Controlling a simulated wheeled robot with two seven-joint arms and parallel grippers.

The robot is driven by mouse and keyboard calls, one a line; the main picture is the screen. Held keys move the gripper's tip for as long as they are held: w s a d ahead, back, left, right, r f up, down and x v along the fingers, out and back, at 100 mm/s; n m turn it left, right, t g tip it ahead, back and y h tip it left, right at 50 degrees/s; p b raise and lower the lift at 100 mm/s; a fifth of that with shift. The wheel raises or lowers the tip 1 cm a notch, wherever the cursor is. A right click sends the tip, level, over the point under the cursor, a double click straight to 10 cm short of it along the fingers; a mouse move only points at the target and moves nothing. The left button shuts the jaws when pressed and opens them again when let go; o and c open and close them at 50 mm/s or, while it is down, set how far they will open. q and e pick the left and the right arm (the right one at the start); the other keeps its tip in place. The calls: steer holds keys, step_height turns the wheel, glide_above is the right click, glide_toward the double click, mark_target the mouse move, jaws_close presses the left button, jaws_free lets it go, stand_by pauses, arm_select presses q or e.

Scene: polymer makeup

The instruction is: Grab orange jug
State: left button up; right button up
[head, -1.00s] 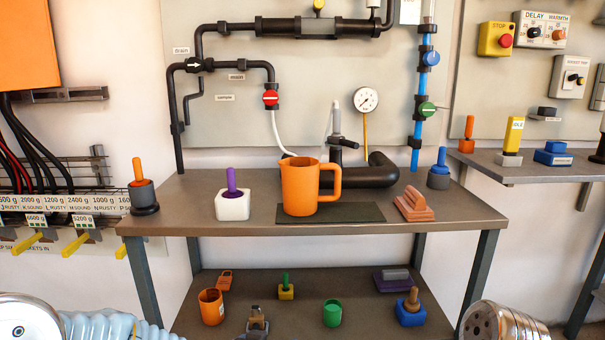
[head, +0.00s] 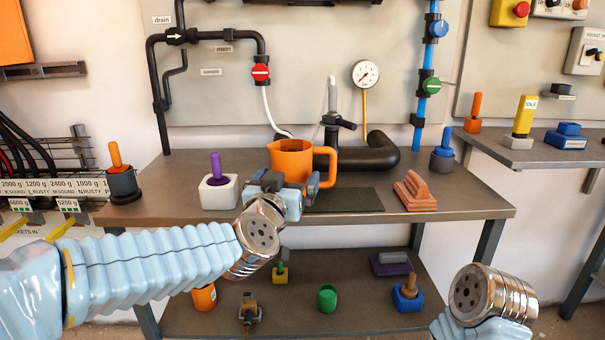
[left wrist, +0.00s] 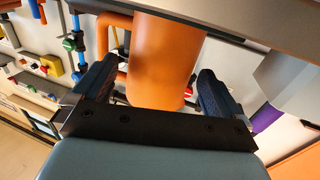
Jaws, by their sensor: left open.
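The orange jug (head: 291,158) stands upright on the upper shelf of the table, with its handle to the right. My left gripper (head: 287,186) is at the front of the jug and covers its lower part in the head view. In the left wrist view, the jug's orange body (left wrist: 165,60) shows between the two open dark fingers (left wrist: 155,92), with a finger on each side. Its handle shows to the left there. I cannot tell whether either finger touches it. My right gripper is not in view; only part of my right arm shows at lower right.
A white block with a purple peg (head: 218,190) stands close on the left of the gripper. A dark mat (head: 345,200) and an orange ridged block (head: 415,190) lie to the right. A black pipe (head: 370,155) runs behind. The lower shelf (head: 350,270) holds several small items.

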arm_select(q)
steer(key=x, duration=0.5)
steer(key=shift+f, duration=0.15)
steer(key=shift+a, duration=0.1)
steer(key=shift+c, duration=0.2)
steer(key=c, duration=1.1)
